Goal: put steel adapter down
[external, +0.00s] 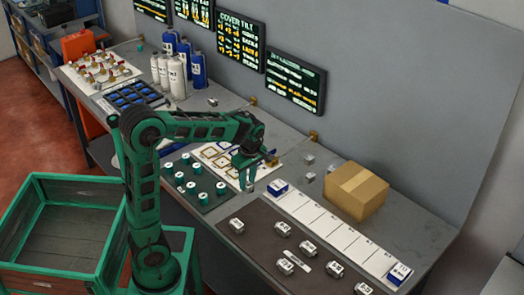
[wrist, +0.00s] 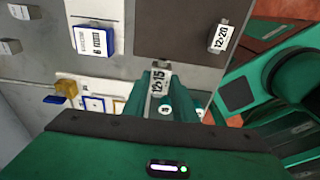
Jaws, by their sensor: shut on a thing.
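The steel adapter (wrist: 161,78), a small grey metal block with a white label reading 12>15, is between the fingers of my gripper (wrist: 160,95) in the wrist view. My gripper (external: 247,180) is shut on it, and it appears just under the fingertips in the external view. It is above the bench near the left end of a dark brown mat (external: 262,232); whether it touches the surface I cannot tell. Another adapter (wrist: 219,37), labelled 12>20, lies on that mat. Several similar adapters (external: 308,248) lie further along the mat.
A white strip (external: 326,224) of cells runs behind the mat, with a blue-and-white box (external: 279,187) at its left end. A cardboard box (external: 356,191) stands behind the strip. Left of my gripper is a dark tray (external: 201,190) of green-and-white pieces. Loose grey blocks (external: 309,159) lie behind.

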